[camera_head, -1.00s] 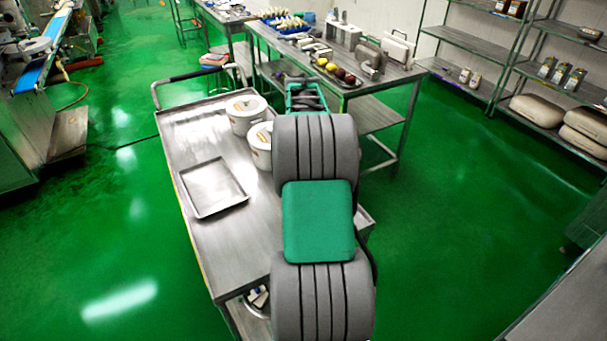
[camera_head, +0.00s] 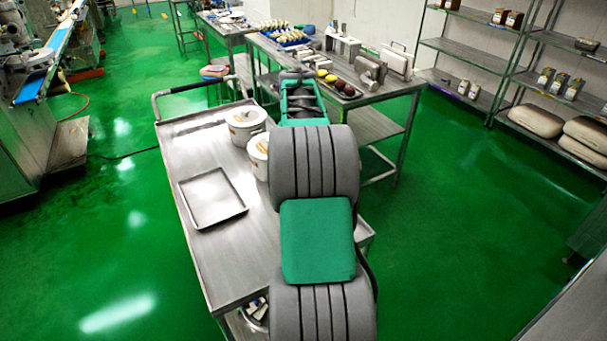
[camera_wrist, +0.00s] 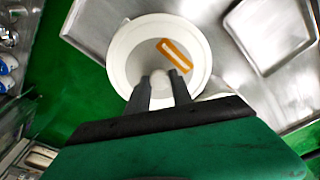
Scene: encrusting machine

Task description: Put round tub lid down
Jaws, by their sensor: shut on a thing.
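The round tub lid (camera_wrist: 138,44) is white with an orange rectangular mark. In the wrist view my gripper (camera_wrist: 160,80) is shut on its small pale knob. The lid lies over the top of a white tub, the nearer of two on the steel trolley; I cannot tell whether it rests fully on the rim. In the head view this nearer tub (camera_head: 257,166) is partly hidden by my arm, and my gripper is hidden. The farther white tub (camera_head: 243,135) stands just behind it, with an orange mark on top.
The trolley (camera_head: 235,265) has a shallow square tray (camera_head: 213,198) at its left and bare steel in front. A steel table (camera_head: 350,90) with fruit and tools stands behind. Shelves (camera_head: 470,50) line the right wall.

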